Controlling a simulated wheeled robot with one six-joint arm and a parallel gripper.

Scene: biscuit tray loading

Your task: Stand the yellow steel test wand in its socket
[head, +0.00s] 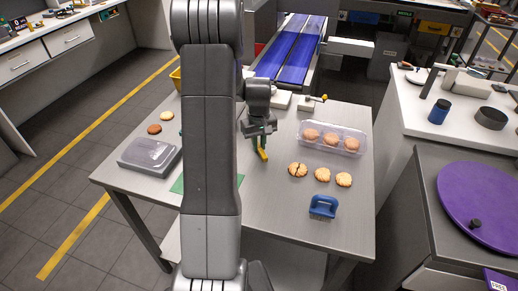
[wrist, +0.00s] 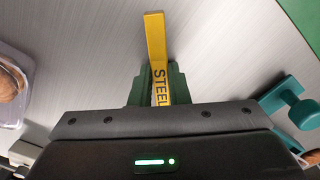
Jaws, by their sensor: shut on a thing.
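The yellow steel test wand (wrist: 155,38) is in my gripper, with the lettering "STEEL" partly showing beside the jaws. In the wrist view my gripper (wrist: 158,88) has green fingers closed on both sides of it. In the head view my gripper (head: 259,141) hangs over the middle of the grey table, and the wand (head: 263,154) sticks out below it, tilted. I cannot tell whether the wand's tip touches the table. I cannot pick out the socket for certain; my arm hides part of the table.
A grey lidded box (head: 146,153) and green mat (head: 178,185) are left. A teal fitting (wrist: 288,100) shows right of the jaws.

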